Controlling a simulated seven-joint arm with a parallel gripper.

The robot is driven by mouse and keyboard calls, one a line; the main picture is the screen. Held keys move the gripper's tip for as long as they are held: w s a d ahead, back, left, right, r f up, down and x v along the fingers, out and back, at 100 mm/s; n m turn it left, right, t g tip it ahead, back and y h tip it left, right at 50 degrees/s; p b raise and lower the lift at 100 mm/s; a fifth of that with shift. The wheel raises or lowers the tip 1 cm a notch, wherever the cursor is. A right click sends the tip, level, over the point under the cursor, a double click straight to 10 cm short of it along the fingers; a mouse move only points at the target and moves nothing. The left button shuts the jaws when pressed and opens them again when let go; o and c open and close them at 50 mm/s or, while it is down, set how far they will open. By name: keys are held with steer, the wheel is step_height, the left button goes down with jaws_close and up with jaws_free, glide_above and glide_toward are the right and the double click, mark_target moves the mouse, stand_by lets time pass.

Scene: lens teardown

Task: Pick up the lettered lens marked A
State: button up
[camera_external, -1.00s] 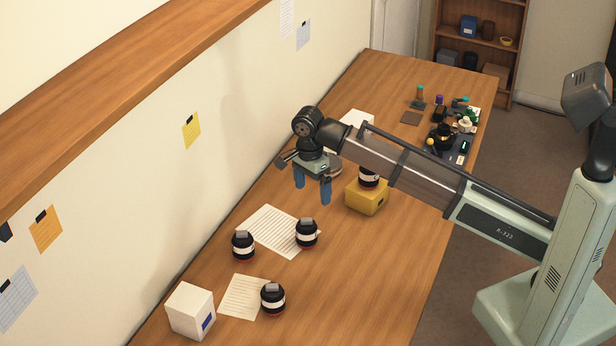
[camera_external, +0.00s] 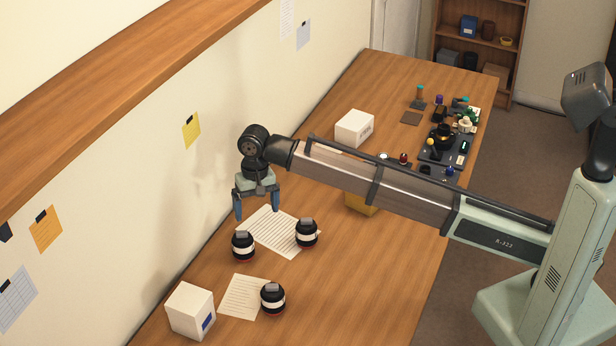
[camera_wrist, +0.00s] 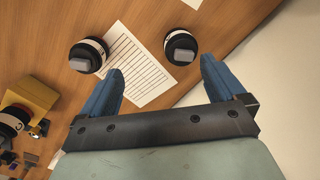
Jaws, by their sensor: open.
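Several black lenses with white bands and grey tops stand on the wooden table; I cannot read a letter on any, so I cannot tell which is A. One lens (camera_external: 243,245) stands at the paper's left, another lens (camera_external: 306,233) at its right, and a third lens (camera_external: 272,298) nearer the front. The wrist view shows two of them, one lens (camera_wrist: 88,55) at left and one lens (camera_wrist: 181,46) at right. Another lens (camera_wrist: 9,122) is by the yellow box. My gripper (camera_external: 257,208) is open and empty, above the table beyond the left lens.
A lined paper (camera_external: 272,230) lies between two lenses, and another paper (camera_external: 240,297) lies nearer the front. A white box (camera_external: 190,311) stands front left and another (camera_external: 354,128) farther back. My arm partly hides the yellow box (camera_external: 360,203). The wall is close on the left.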

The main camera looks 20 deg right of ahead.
mark_target(243, 237)
steer(key=a+f+n, duration=0.1)
steer(key=f+n, duration=0.1)
steer(key=n, duration=0.4)
steer(key=w+a+f+n, duration=0.1)
steer(key=f+n, duration=0.2)
steer(key=n, duration=0.2)
steer(key=a+f+n+y, duration=0.1)
steer(key=f+n, duration=0.2)
steer(key=n, duration=0.3)
steer(key=shift+w+a+n, duration=0.2)
steer(key=shift+w+n, duration=0.05)
steer(key=shift+n, duration=0.05)
steer(key=shift+w+a+f, duration=0.15)
steer(key=shift+a+f, duration=0.05)
steer(key=shift+f, duration=1.15)
steer(key=shift+w+a+f, duration=0.1)
steer(key=shift+a+f, duration=0.1)
steer(key=shift+f, duration=1.15)
steer(key=c, duration=1.5)
steer(key=shift+c, duration=0.2)
